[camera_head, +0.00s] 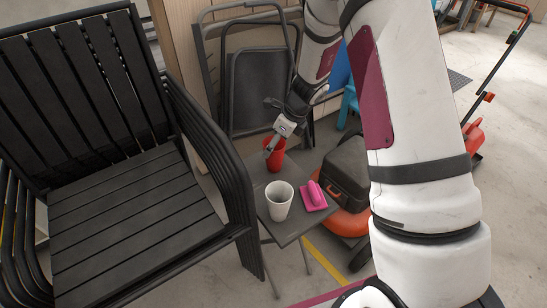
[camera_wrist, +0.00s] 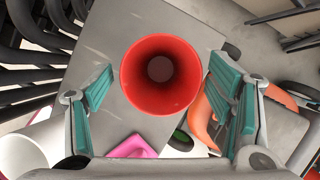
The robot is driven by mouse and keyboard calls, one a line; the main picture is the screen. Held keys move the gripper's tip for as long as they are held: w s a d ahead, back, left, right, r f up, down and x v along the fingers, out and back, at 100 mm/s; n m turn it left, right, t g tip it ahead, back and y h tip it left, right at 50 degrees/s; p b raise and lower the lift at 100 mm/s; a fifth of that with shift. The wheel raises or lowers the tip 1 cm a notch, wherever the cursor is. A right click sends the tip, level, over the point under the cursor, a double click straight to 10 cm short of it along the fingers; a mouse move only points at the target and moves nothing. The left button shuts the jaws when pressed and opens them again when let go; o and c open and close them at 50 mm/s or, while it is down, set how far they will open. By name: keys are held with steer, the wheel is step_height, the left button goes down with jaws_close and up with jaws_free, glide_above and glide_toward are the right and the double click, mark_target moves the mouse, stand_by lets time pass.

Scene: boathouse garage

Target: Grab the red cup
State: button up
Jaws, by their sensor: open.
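The red cup (camera_head: 274,154) stands upright on a small grey folding table (camera_head: 240,210). In the wrist view I look down into the open mouth of the red cup (camera_wrist: 160,75). My gripper (camera_head: 280,143) is above and at the cup in the head view and hides part of it. In the wrist view my gripper (camera_wrist: 163,98) is open, with one teal-padded finger on each side of the cup. Gaps show between the pads and the rim, and nothing is held.
A white cup (camera_head: 279,203) and a pink object (camera_head: 314,196) stand on the same table, nearer the camera. A black slatted chair (camera_head: 130,200) is close on the left. Folded chairs (camera_head: 262,88) lean behind.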

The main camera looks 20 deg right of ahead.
steer(key=b+x, duration=0.1)
steer(key=x, duration=0.4)
steer(key=shift+d+f, duration=0.1)
steer(key=shift+c, duration=0.6)
steer(key=c, duration=1.1)
